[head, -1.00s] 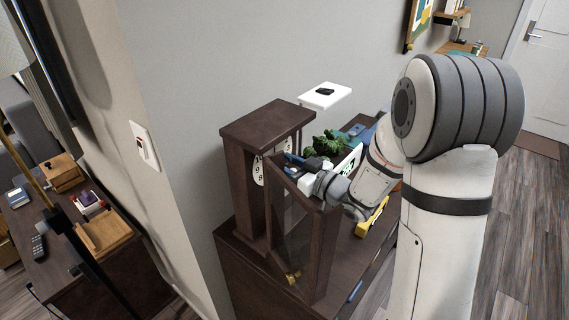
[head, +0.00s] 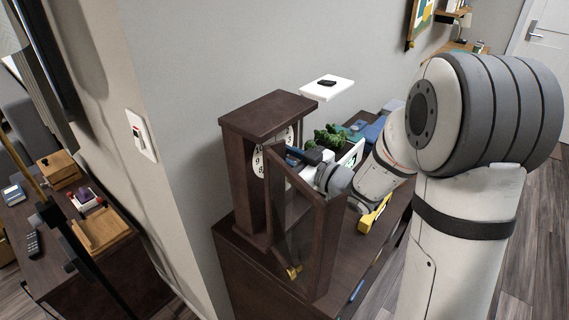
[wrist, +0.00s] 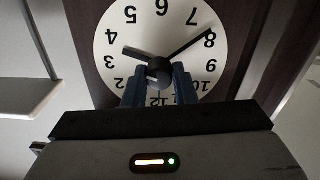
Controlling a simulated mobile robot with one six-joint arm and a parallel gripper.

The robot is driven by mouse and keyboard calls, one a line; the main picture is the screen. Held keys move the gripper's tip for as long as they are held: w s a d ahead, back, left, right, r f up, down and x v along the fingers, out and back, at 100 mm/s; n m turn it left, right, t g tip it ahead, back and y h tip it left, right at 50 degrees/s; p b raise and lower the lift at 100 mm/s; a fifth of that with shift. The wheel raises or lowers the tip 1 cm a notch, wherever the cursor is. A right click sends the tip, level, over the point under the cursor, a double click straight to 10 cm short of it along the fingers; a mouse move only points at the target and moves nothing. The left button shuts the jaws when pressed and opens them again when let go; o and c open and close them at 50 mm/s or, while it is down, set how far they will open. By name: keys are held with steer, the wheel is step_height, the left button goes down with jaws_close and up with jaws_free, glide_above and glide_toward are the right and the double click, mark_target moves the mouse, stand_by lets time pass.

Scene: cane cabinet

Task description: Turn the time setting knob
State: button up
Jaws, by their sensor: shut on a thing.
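A dark brown wooden clock (head: 236,170) stands on a cabinet with its glazed door (head: 293,235) swung open. Part of its white dial (head: 258,163) shows in the head view. In the wrist view the dial (wrist: 115,45) appears upside down, with two dark hands and a round dark knob (wrist: 158,70) at its centre. My gripper (wrist: 157,82) has its two blue fingers on either side of the knob, shut on it. In the head view my gripper (head: 290,153) reaches past the open door to the dial; the fingertips are hard to make out there.
The open door stands close beside my wrist. A white shelf (head: 327,91) with a black object is on the wall. A light switch (head: 140,137) is at left.

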steer(key=n+b, duration=0.3)
steer(key=b, duration=0.1)
steer(key=n+b, duration=0.3)
steer(key=b, duration=0.2)
steer(key=n+b, duration=0.3)
steer(key=b, duration=0.2)
steer(key=shift+f+n, duration=0.25)
steer(key=shift+n, duration=0.15)
steer(key=o, duration=1)
steer(key=shift+r, duration=0.1)
steer(key=shift+d, duration=0.1)
